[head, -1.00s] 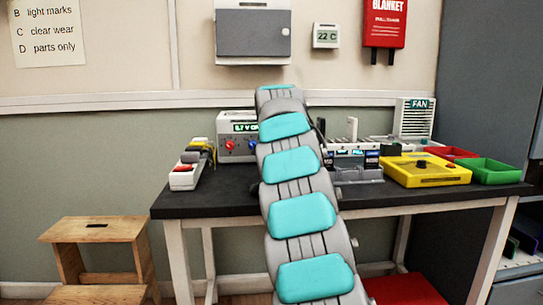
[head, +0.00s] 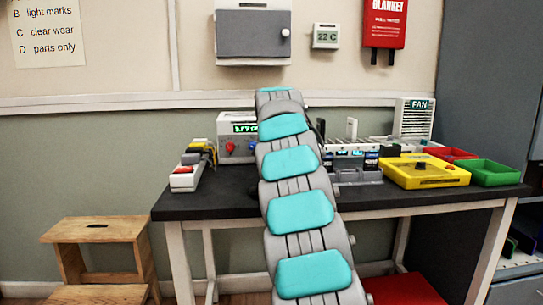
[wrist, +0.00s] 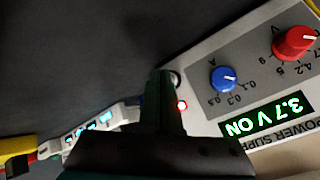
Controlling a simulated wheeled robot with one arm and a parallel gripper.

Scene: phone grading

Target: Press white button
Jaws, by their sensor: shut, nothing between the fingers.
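The power supply (wrist: 240,48) is a light grey box with a blue knob, a red knob and a green display (wrist: 267,119) reading 3.7 V ON. A small red light (wrist: 182,105) glows beside my gripper. In the head view the power supply (head: 226,132) stands at the back of the table, partly behind my arm. My gripper (wrist: 165,76) is shut and empty, with its tips at the edge of the front panel. A small pale round rim (wrist: 175,77) shows at the tips; I cannot tell whether it is the white button. My gripper is hidden in the head view.
A yellow box (head: 425,172), a red tray (head: 452,154) and a green tray (head: 495,172) stand at the table's right. A white strip with a red switch (head: 185,178) lies at the left. The table's front left (head: 225,190) is clear.

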